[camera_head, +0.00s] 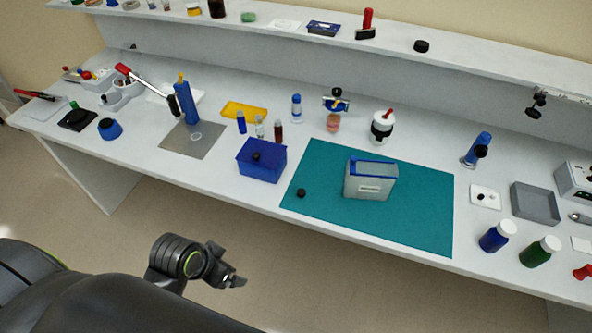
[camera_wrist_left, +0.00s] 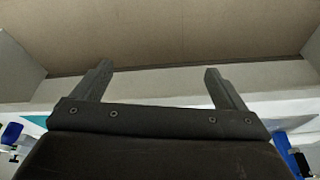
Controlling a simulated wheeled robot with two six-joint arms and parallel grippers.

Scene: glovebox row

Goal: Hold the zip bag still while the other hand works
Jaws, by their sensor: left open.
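The zip bag (camera_head: 369,182) is a pale grey, see-through pouch with a blue strip along its top. It stands upright on the teal mat (camera_head: 425,215) in the head view. My left gripper (camera_head: 238,281) is in front of the bench, below and to the left of the bag, apart from it. The left wrist view shows its two fingers (camera_wrist_left: 158,78) spread with nothing between them. The bag is not recognisable in that view. My right gripper is in neither view.
A small black cap (camera_head: 301,193) lies on the mat left of the bag. A blue box (camera_head: 262,161) stands left of the mat. Blue and green bottles (camera_head: 497,236) (camera_head: 539,251) stand to its right. A white, black-banded container (camera_head: 382,127) stands behind the mat. The mat around the bag is mostly clear.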

